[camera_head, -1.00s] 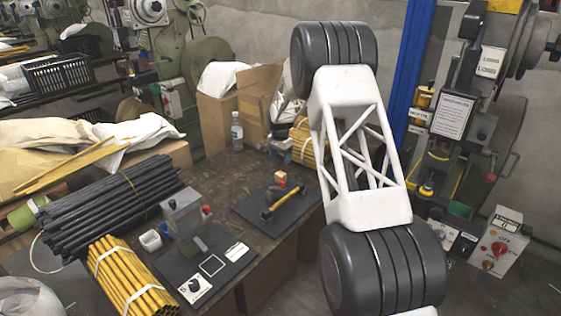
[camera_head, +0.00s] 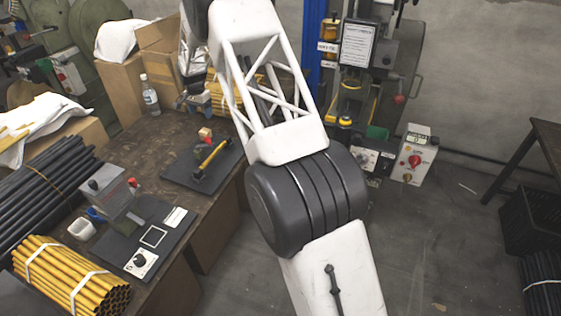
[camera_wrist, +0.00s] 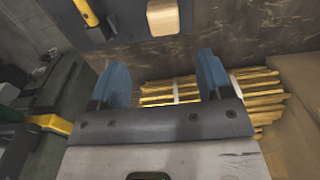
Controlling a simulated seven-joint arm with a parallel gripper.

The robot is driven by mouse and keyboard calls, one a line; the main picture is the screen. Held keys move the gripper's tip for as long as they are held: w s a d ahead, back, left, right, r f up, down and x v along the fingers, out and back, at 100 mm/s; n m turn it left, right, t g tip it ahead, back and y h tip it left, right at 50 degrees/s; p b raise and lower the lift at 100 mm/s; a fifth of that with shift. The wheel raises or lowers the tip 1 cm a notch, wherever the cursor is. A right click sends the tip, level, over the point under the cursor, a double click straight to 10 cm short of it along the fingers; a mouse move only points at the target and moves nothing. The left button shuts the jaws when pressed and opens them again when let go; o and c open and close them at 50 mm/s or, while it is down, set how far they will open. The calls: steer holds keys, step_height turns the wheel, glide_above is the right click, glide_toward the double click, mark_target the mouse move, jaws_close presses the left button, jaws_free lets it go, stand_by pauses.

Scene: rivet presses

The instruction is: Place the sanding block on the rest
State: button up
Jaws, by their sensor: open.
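A small tan block with a red part (camera_head: 205,134), which looks like the sanding block, sits on a dark mat (camera_head: 181,174) at the bench's right end. I cannot tell which part is the rest. My gripper (camera_wrist: 165,76) is open and empty, with blue fingers apart and the block beyond them. In the head view my arm partly hides the area around the gripper.
A second dark mat (camera_head: 178,236) holds a grey box (camera_head: 107,190), an outlined square and a dial plate. A press (camera_head: 355,85) stands behind my arm. Bare bench (camera_head: 150,145) lies left of the block's mat.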

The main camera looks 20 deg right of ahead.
steer(key=s+d+r+n+t, duration=0.1)
steer(key=s+d+r+n, duration=0.15)
steer(key=s+r, duration=1.25)
steer(key=s+d+r+n, duration=0.2)
steer(key=s+d+r, duration=0.1)
steer(key=s+r, duration=1.15)
steer(key=s+d+f+n, duration=0.1)
steer(key=s+n, duration=0.1)
steer(key=s, duration=1.8)
steer(key=s+d+f+n+t, duration=0.1)
steer(key=s+d+n, duration=0.1)
steer(key=s, duration=1.9)
steer(key=shift+f, duration=0.35)
